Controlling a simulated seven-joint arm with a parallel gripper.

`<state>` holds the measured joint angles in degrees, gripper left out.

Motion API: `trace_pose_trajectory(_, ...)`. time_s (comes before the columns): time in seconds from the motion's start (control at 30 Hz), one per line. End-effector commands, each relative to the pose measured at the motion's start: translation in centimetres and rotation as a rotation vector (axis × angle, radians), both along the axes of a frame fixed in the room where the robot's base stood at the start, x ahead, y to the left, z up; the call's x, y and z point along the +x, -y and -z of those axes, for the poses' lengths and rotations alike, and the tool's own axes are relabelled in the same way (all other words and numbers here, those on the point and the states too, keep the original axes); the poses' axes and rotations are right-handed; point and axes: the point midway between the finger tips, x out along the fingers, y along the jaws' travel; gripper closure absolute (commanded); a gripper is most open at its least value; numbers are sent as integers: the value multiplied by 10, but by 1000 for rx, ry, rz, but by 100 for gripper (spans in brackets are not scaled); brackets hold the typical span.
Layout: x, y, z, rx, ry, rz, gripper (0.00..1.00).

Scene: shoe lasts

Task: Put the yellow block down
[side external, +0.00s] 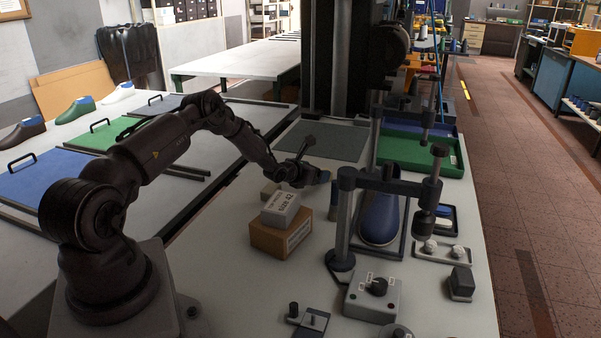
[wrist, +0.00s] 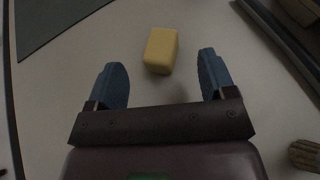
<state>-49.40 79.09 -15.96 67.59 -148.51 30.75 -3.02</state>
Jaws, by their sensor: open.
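The yellow block (wrist: 161,50) is in the wrist view, on the pale table top (wrist: 205,22). It lies between and slightly beyond the two blue fingertips, with a gap on each side. My gripper (wrist: 163,78) is open and empty, and the fingers do not touch the block. In the side external view my gripper (side external: 313,176) is low over the table, behind the stacked boxes. I cannot make out the yellow block in that view.
A white box (side external: 281,208) on a brown carton (side external: 281,238) stands in front of my gripper. A black clamp stand (side external: 345,215) with a blue shoe last (side external: 379,219) is to the right. A dark mat (side external: 325,141) lies behind. A bristly end (wrist: 305,155) shows at lower right.

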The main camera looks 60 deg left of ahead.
Motion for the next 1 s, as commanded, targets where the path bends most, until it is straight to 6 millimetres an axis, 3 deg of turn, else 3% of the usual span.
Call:
trace_pose_trajectory(0.4, -49, 19, -22, 0, -1, -1, 23)
trace_pose_trajectory(0.57, -55, 24, -28, 7, 1, 9, 23)
trace_pose_trajectory(0.67, -44, 39, -52, 63, 8, 94, 23)
trace_pose_trajectory(0.77, -22, 79, -100, 193, 18, 294, 23)
trace_pose_trajectory(0.87, -8, 141, -160, 384, 26, 570, 23)
trace_pose_trajectory(1.0, -20, 237, -230, 678, 26, 966, 23)
